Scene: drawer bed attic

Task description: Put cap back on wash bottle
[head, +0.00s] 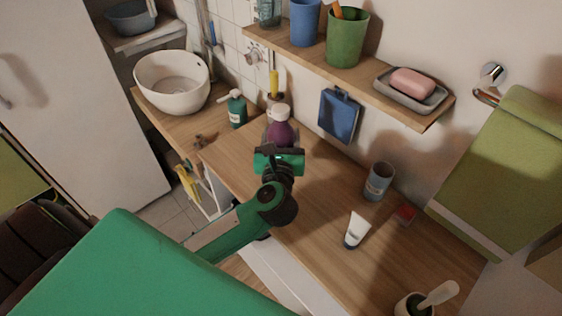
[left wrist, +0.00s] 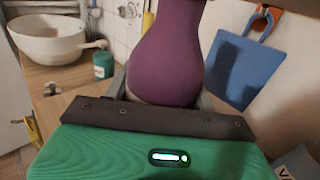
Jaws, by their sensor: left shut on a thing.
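A purple, round-bodied bottle (head: 280,134), probably the wash bottle, stands on the wooden counter near the wall, with a whitish top (head: 281,112). I cannot tell whether that top is a cap. My left gripper (head: 279,149) is shut on the purple bottle from the front. In the left wrist view the bottle (left wrist: 166,55) bulges upright between the fingers (left wrist: 168,98), and its top is out of frame. A small red piece (head: 405,214) lies on the counter to the right; I cannot tell if it is a cap. My right gripper is not in view.
A green pump bottle (head: 236,108) and a white basin (head: 173,82) stand to the left. A grey-blue cup (head: 379,181) and a white tube (head: 357,231) stand to the right.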

